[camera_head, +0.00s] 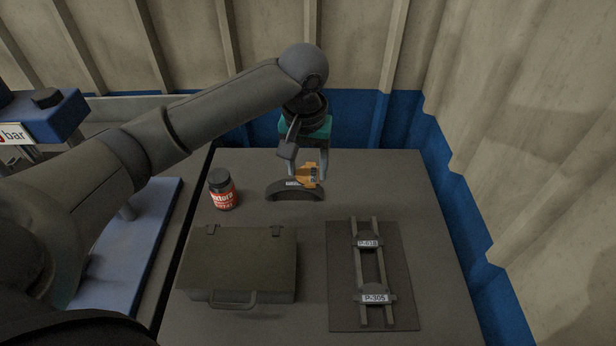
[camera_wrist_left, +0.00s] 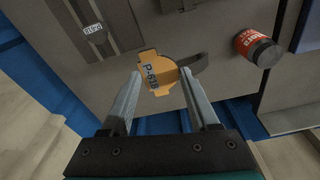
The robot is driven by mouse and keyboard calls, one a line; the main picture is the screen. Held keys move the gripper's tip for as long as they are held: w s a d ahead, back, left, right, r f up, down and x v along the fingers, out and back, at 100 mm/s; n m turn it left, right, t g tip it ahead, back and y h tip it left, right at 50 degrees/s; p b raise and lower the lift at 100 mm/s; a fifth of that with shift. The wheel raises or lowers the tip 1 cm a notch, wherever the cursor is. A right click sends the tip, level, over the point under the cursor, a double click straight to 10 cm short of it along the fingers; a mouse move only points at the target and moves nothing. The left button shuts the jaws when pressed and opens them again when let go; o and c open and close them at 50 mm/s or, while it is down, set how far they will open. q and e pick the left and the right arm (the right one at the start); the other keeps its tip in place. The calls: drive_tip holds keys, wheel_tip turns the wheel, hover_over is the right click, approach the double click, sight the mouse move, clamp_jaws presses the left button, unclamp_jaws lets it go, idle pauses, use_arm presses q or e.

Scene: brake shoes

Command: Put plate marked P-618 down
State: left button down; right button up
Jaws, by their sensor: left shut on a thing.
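The orange plate marked P-618 (camera_head: 306,174) is between the fingers of my left gripper (camera_head: 308,168), which is shut on it. In the left wrist view the plate (camera_wrist_left: 158,72) shows its P-618 lettering, with a finger at each side. The plate is close to a dark curved brake shoe (camera_head: 292,191) at the back of the table; I cannot tell whether they touch. A two-rail rack (camera_head: 381,262) at the front right carries dark rounded pieces labelled P-618 (camera_head: 368,243) and P-305 (camera_head: 374,297). My right gripper is out of view.
A red jar with a black lid (camera_head: 223,191) stands left of the shoe. A dark toolbox (camera_head: 240,262) fills the front left of the table (camera_head: 395,180). The rack lies on a dark mat (camera_head: 404,290). The back right of the table is clear, with walls behind and right.

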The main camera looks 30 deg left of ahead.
use_arm(q)
drive_tip(key=shift+r, duration=0.55)
drive_tip(key=shift+s+d+f+b, duration=0.15)
drive_tip(key=shift+s+d+b, duration=0.15)
drive_tip(key=shift+d+b, duration=0.2)
drive_tip(key=s+d+f+m+b, duration=0.2)
drive_tip(key=s+d+m+b, duration=0.1)
drive_tip(key=s+b, duration=0.4)
drive_tip(key=shift+s+d, duration=0.9)
drive_tip(key=shift+s, duration=0.2)
drive_tip(key=shift+w+a, duration=0.1)
